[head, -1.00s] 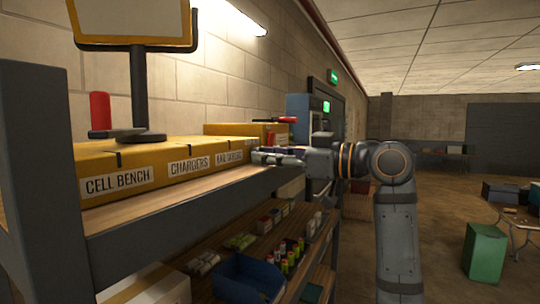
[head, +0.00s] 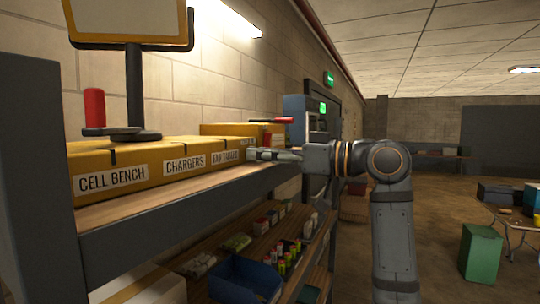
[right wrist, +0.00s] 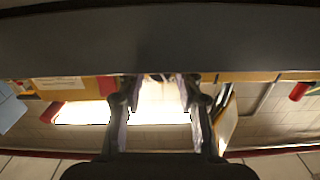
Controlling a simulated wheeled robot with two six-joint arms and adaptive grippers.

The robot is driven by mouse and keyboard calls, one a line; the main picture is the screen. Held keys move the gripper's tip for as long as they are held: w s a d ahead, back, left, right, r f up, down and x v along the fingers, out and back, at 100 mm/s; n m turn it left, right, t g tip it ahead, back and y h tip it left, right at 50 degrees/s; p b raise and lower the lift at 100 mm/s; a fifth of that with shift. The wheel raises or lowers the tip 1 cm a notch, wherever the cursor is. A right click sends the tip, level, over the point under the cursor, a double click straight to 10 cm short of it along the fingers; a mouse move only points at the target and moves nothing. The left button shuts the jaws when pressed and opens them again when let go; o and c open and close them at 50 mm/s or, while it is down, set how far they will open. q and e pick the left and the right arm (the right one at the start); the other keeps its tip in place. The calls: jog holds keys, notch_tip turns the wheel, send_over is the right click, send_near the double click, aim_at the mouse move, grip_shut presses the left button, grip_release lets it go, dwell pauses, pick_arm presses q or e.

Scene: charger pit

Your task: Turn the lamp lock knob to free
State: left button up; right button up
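A lamp with a yellow-framed head (head: 128,20) stands on a dark post at the left of the head view. At its round dark foot is a dark arm with an upright red grip (head: 94,108); I cannot tell for sure whether this is the lock knob. My right gripper (head: 262,154) is at the shelf's front edge, beyond the lamp foot and near the far yellow boxes. In the right wrist view its two fingers (right wrist: 157,88) are apart with nothing seen held between them. My left gripper is not in view.
Yellow boxes (head: 145,168) labelled CELL BENCH and CHARGERS line the shelf. A second red-gripped lever (head: 275,120) lies on the far box. A dark shelf post (head: 38,170) stands at the left. The lower shelf holds a blue bin (head: 240,277) and small goods.

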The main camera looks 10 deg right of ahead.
jog(key=v, duration=1.2)
jog(key=shift+a, duration=0.1)
